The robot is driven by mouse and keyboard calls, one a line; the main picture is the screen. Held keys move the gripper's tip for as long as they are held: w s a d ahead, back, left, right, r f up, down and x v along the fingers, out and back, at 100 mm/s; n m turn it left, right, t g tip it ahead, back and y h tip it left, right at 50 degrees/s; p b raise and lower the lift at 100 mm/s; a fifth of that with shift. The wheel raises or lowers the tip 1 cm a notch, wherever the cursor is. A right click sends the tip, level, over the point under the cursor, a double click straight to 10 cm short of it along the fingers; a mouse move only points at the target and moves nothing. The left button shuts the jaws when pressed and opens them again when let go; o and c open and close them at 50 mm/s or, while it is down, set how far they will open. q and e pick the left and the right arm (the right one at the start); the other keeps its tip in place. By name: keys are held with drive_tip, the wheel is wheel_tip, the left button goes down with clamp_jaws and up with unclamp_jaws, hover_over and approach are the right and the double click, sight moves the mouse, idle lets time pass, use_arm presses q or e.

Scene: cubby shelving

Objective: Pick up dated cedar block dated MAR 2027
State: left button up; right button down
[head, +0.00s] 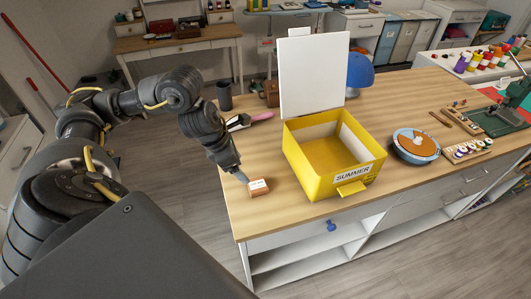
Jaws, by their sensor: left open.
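A small reddish-brown block (259,192) with a white label on top lies on the wooden table near its left front corner. The label's print is too small to read, so I cannot tell its date. My left gripper (243,179) is open, pointing down at the block's upper left side. I cannot tell whether it touches the block. My right gripper is not in view.
A yellow box marked SUMMER (308,176) stands open and empty right of the block, its white lid (312,75) raised. Behind my gripper are a dark cup (224,96) and a pink-handled tool (261,116).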

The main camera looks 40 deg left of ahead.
sight(257, 184)
use_arm(q)
drive_tip(key=x, duration=0.4)
drive_tip(key=shift+d+f, duration=0.3)
drive_tip(key=shift+w+f, duration=0.25)
drive_tip(key=shift+f, duration=0.15)
drive_tip(key=shift+d+f+p, duration=0.2)
drive_tip(key=shift+p, duration=0.3)
drive_tip(key=p+x, duration=0.1)
drive_tip(key=x, duration=0.2)
drive_tip(key=shift+w+d+f, duration=0.25)
drive_tip(key=shift+f, duration=0.05)
drive_tip(key=shift+w+f, duration=0.15)
drive_tip(key=shift+f, duration=0.25)
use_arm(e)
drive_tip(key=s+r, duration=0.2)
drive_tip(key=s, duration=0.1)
